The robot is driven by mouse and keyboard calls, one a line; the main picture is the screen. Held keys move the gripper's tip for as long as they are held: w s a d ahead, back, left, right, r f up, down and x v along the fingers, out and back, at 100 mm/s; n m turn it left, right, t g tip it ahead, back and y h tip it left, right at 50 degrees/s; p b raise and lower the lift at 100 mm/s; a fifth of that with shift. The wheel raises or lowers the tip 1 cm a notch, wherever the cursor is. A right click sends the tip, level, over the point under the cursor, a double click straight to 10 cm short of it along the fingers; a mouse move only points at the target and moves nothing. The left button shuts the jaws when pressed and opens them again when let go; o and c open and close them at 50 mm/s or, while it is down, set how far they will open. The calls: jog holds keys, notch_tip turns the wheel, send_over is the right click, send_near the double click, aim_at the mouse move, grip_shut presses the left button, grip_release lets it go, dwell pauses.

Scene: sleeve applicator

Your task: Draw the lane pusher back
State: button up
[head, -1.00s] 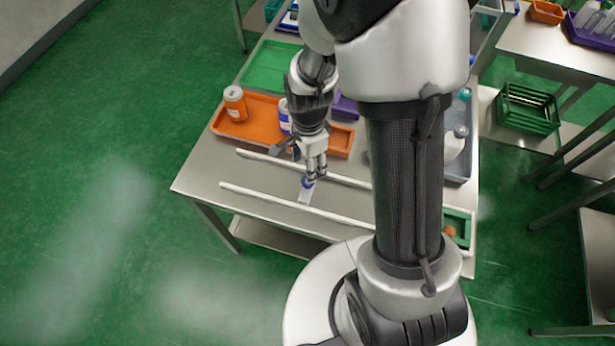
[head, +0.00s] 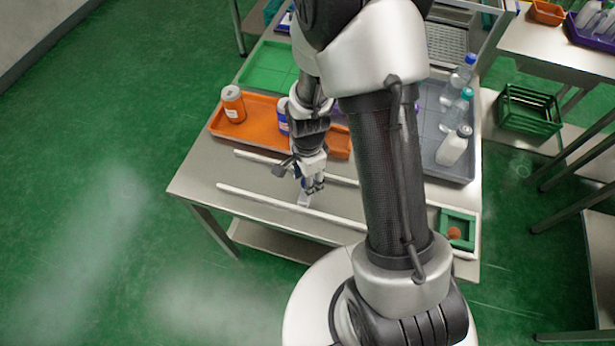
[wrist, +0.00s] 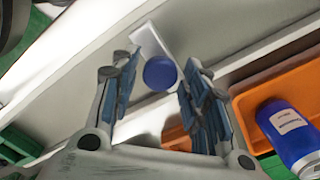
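The lane pusher is a white plate (head: 304,199) with a round blue knob, lying across the lane between two pale rails on the steel table. In the wrist view its white plate (wrist: 150,40) is behind the blue knob (wrist: 160,73). My gripper (head: 313,188) is low over the lane at the pusher and hides most of the knob in the head view. In the wrist view my gripper (wrist: 157,66) is open, with one finger on each side of the knob. Gaps show between the knob and both fingers.
The near rail (head: 270,205) and far rail (head: 250,156) border the lane. An orange tray (head: 205,133) behind holds an orange can (head: 233,104) and a blue one (wrist: 288,130). A grey tray (head: 428,160) with bottles stands right. A green box (head: 460,218) sits at the lane's right.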

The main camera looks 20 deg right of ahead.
grip_shut()
dwell(0.3)
jog(key=shift+a, duration=0.1)
